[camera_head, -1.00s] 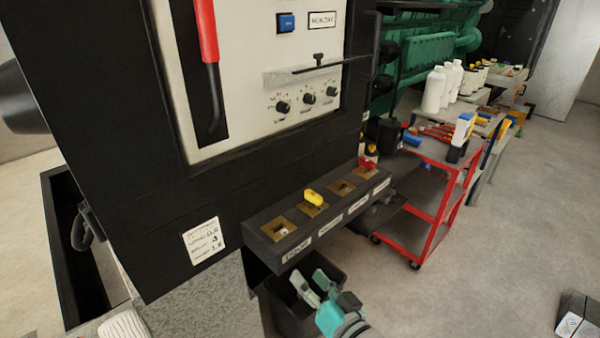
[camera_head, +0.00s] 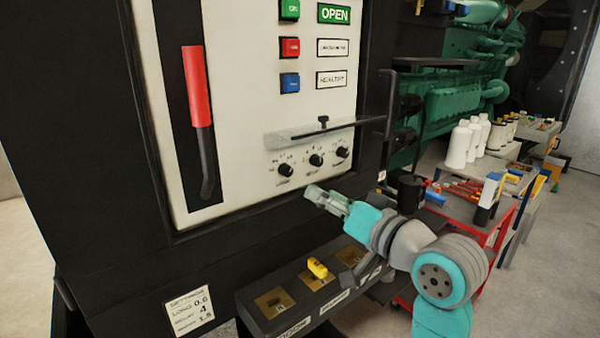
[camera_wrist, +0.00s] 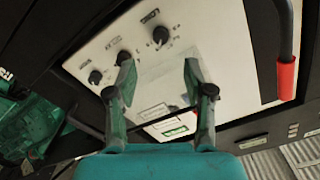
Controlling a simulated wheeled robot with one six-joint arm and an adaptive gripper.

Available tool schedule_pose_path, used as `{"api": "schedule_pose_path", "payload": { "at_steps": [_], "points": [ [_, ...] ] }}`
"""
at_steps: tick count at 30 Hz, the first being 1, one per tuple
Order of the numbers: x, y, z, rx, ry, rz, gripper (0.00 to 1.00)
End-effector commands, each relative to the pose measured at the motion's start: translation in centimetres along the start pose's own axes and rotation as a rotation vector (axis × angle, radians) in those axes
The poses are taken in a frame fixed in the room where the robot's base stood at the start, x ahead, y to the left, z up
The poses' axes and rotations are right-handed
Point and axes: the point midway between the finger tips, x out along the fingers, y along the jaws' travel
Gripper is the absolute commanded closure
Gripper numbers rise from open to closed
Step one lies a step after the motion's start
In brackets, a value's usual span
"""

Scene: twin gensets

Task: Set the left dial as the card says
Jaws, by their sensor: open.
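Three black dials sit in a row on the white panel (camera_head: 240,125). The left dial (camera_head: 285,169) also shows in the wrist view (camera_wrist: 161,35), nearest the red-handled lever. The middle dial (camera_head: 316,160) and right dial (camera_head: 342,152) are beside it. A clear cover (camera_head: 290,135) with a black handle juts out above the dials. The settings card (camera_head: 188,311) seems to read LONG 0.6, DELAY 4 and a last line of 1.5. My gripper (camera_head: 313,192) is open and empty, in front of and just below the dials, apart from them. Exact dial pointer readings are too small to tell.
A red-handled lever (camera_head: 197,95) stands left on the panel. A black shelf (camera_head: 290,310) with a yellow key (camera_head: 317,268) projects below. A black rail (camera_head: 450,64) juts out at right.

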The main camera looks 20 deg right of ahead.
Motion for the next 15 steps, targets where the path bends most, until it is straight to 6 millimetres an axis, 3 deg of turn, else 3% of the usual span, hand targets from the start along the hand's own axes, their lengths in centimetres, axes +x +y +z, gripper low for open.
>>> {"api": "schedule_pose_path", "payload": {
  "at_steps": [7, 15],
  "points": [
    [1.4, -0.3, -0.4, -0.003, -0.004, -0.005, 0.48],
    [6.0, -0.4, -0.4, -0.003, -0.005, -0.006, 0.48]
  ]
}}
